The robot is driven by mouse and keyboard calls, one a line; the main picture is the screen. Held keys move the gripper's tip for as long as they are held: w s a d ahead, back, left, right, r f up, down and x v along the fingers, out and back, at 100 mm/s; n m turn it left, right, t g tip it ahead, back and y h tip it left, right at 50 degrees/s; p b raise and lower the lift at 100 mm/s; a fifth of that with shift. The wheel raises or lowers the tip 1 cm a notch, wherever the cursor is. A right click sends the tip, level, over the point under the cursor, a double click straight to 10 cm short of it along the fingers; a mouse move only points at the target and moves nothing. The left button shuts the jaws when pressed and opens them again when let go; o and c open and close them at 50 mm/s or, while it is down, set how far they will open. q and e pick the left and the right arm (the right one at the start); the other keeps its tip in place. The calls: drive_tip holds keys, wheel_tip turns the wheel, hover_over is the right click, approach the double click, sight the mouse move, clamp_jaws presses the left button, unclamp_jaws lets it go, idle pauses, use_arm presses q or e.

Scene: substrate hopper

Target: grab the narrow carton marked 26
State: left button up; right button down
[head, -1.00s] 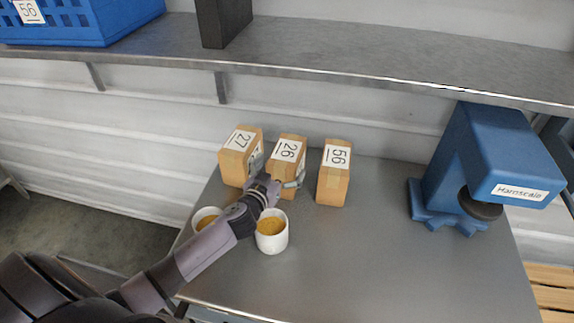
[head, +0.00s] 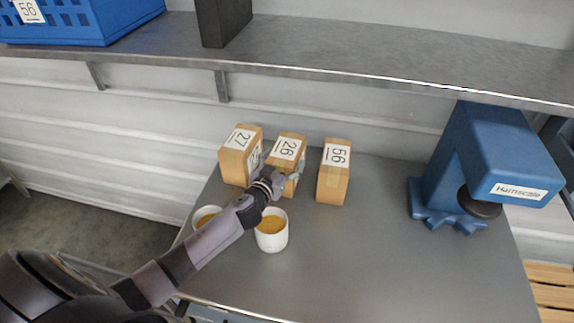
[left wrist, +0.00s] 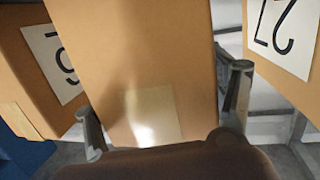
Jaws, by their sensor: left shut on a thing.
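The narrow brown carton marked 26 (head: 287,148) stands upright on the grey table, between the carton marked 27 (head: 240,150) and the carton marked 56 (head: 335,172). My left gripper (head: 280,180) is at the front of the carton marked 26, shut on it with a finger on either side. In the left wrist view the carton's face (left wrist: 140,60) fills the middle between the two fingers (left wrist: 165,110). Its number is out of that view. My right gripper does not show.
Two white cups (head: 272,232) with yellow-brown contents stand by my left forearm. A grey shelf (head: 340,60) with a blue crate (head: 90,22) and a dark box (head: 222,20) runs above. The table's front right is clear.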

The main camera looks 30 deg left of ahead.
use_arm(q)
drive_tip(key=c, duration=0.8)
drive_tip(key=shift+r, duration=0.1)
drive_tip(key=shift+c, duration=0.5)
